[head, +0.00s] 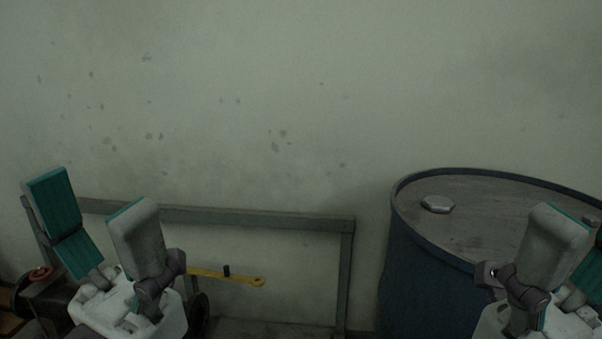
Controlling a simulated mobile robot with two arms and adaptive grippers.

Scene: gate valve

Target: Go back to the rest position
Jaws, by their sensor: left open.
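My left gripper (97,205) is at the lower left of the head view. Its two grey fingers with teal pads stand up, spread apart, with nothing between them. My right gripper (572,235) is at the lower right edge, in front of the blue drum. It is partly cut off by the frame, and its far finger is mostly hidden, so its opening is unclear. A yellow lever (238,277) with a dark stem lies just right of my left gripper, lower and apart from its fingertips. A small red round part (40,273) shows left of that gripper.
A blue drum (425,265) with a grey cap (437,204) on its top stands at the right. A grey metal frame (290,220) runs along the pale wall (300,90) at the lower left. The space above both grippers is clear.

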